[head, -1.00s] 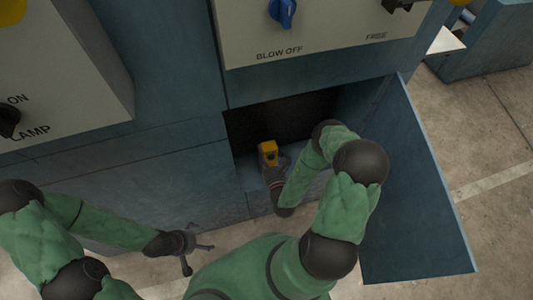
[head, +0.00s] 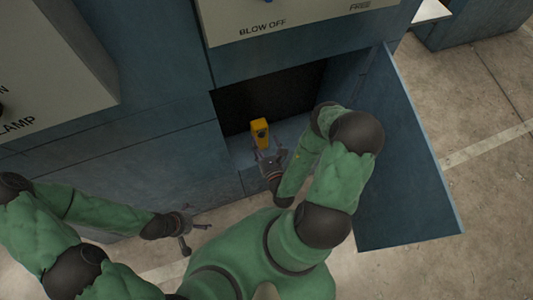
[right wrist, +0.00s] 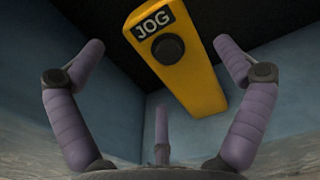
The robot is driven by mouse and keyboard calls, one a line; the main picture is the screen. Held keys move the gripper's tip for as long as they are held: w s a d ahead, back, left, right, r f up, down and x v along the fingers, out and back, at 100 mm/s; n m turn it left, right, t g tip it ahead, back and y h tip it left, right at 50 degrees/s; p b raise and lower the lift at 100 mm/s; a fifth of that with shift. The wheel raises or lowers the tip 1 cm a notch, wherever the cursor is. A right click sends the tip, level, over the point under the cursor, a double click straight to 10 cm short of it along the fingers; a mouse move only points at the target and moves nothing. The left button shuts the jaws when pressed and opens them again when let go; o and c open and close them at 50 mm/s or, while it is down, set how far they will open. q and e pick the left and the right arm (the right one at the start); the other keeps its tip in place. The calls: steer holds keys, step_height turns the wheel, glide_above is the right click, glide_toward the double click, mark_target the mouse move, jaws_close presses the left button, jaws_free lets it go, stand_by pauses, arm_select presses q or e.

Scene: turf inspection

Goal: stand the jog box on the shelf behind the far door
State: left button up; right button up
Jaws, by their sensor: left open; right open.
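The yellow jog box (head: 260,134) is inside the open compartment behind the far door (head: 405,160), just beyond my right gripper. It looks upright on the shelf (head: 285,130) in the head view. In the right wrist view the jog box (right wrist: 175,60) shows its JOG label and a dark round button, slanted in the picture. My right gripper (head: 266,158) is open; in the right wrist view its purple fingers (right wrist: 160,80) are spread, apart from the box. My left gripper (head: 196,228) is open and empty, low in front of the cabinet.
The far door stands wide open to the right of the compartment. My right arm reaches in beside it. Control panels (head: 290,20) with knobs overhang above. The concrete floor (head: 490,190) to the right is clear.

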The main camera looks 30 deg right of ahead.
steer(key=v, duration=0.6)
steer(key=shift+s+b, duration=0.15)
steer(key=shift+b, duration=0.15)
steer(key=shift+a, duration=0.15)
